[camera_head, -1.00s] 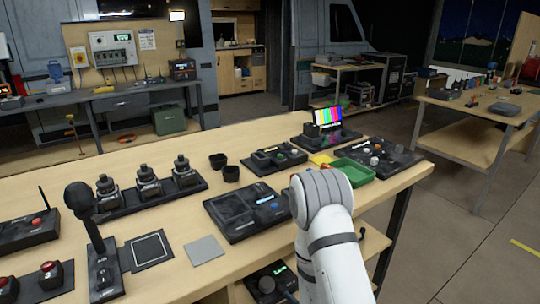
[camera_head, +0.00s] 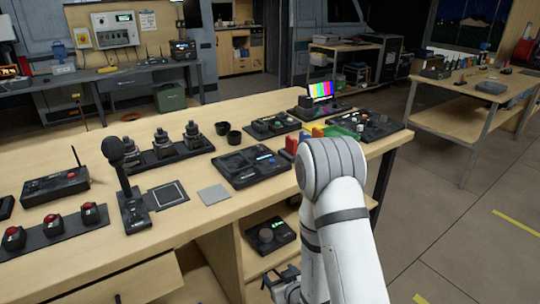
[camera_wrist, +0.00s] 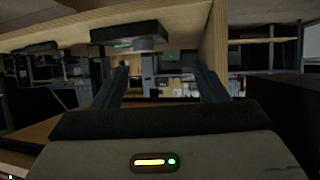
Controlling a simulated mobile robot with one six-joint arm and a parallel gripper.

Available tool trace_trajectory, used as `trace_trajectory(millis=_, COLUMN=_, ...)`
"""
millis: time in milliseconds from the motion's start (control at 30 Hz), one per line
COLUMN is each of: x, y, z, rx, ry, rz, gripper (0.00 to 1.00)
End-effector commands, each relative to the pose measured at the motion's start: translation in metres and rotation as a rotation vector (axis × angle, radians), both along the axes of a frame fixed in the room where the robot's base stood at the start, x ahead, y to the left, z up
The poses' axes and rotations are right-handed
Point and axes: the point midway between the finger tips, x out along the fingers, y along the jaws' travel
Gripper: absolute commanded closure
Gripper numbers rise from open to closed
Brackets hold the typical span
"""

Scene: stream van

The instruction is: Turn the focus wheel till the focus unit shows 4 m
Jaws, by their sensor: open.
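The focus unit (camera_head: 271,237) is a black box with a dark round focus wheel (camera_head: 265,235) on top and a small green display (camera_head: 278,223), too small to read. It sits on the shelf under the workbench. The wrist view looks upside down, with what appears to be the same unit (camera_wrist: 110,36) hanging at the top and its wheel (camera_wrist: 143,46) pointing down. My gripper (camera_head: 281,276) is low in the head view, in front of and below the unit. In the wrist view my gripper (camera_wrist: 160,85) has its fingers wide apart, empty and clear of the wheel.
The shelf (camera_head: 255,262) lies beneath the bench top (camera_head: 120,230), which overhangs the unit. A shelf side panel (camera_wrist: 216,45) shows beside the unit. An open drawer (camera_head: 135,285) is at lower left. Floor on the right is free.

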Motion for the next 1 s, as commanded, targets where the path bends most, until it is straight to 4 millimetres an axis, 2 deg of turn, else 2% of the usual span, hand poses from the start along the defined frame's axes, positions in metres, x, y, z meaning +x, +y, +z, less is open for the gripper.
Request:
trace_trajectory(millis=33, x=0.003, y=-0.002, z=0.011, rx=-0.008, ry=0.007, rz=-0.005, gripper=0.34)
trace_trajectory(millis=267, x=0.012, y=-0.015, z=0.048, rx=-0.060, ry=0.082, rz=-0.041, gripper=0.34)
trace_trajectory(millis=367, x=0.015, y=-0.025, z=0.074, rx=-0.088, ry=0.129, rz=-0.068, gripper=0.34)
trace_trajectory(millis=567, x=0.008, y=-0.055, z=0.147, rx=-0.148, ry=0.269, rz=-0.148, gripper=0.34)
trace_trajectory(millis=767, x=-0.023, y=-0.083, z=0.221, rx=-0.180, ry=0.427, rz=-0.234, gripper=0.34)
trace_trajectory(millis=867, x=-0.047, y=-0.094, z=0.260, rx=-0.189, ry=0.509, rz=-0.273, gripper=0.34)
trace_trajectory(millis=1000, x=-0.089, y=-0.108, z=0.312, rx=-0.188, ry=0.624, rz=-0.327, gripper=0.34)
